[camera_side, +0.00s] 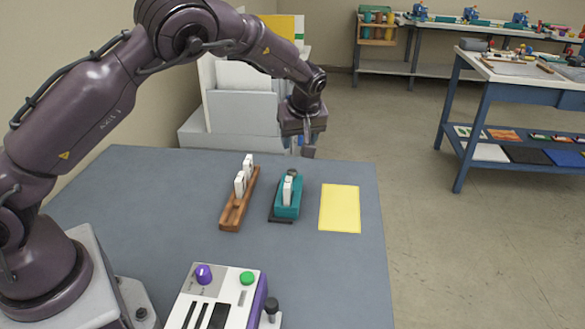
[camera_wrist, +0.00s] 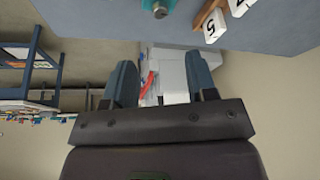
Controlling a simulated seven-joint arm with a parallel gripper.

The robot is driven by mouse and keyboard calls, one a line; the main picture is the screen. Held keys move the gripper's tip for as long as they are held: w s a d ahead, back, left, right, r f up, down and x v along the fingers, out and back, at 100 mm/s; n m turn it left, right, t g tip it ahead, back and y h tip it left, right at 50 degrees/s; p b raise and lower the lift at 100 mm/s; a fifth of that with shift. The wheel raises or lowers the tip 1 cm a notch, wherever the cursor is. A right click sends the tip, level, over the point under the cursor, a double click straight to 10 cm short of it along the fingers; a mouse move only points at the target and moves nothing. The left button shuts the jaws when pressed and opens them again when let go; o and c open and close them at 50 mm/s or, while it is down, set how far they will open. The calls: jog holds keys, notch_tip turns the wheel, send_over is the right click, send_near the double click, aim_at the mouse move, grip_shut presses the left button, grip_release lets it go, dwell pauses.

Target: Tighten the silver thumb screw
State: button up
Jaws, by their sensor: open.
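A teal fixture (camera_side: 288,207) stands on the blue-grey table with a white tile upright in it. A small grey round knob, which looks like the silver thumb screw (camera_wrist: 160,11), shows on the fixture's end at the top edge of the wrist view. In the side view a dark grey round part (camera_side: 292,172) shows at the fixture's far end; I cannot tell whether it is the same screw. My gripper (camera_side: 309,150) is above the table's far edge, beyond the fixture and apart from it. In the wrist view its fingers (camera_wrist: 162,80) are spread and empty.
A wooden rack (camera_side: 232,215) with white tiles stands left of the fixture. A yellow sheet (camera_side: 340,208) lies to its right. A control box (camera_side: 215,300) with purple and green knobs is at the front.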

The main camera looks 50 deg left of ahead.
aim_at(292, 171)
jog(key=x, duration=1.2)
jog(key=shift+f, duration=0.25)
jog(key=c, duration=0.9)
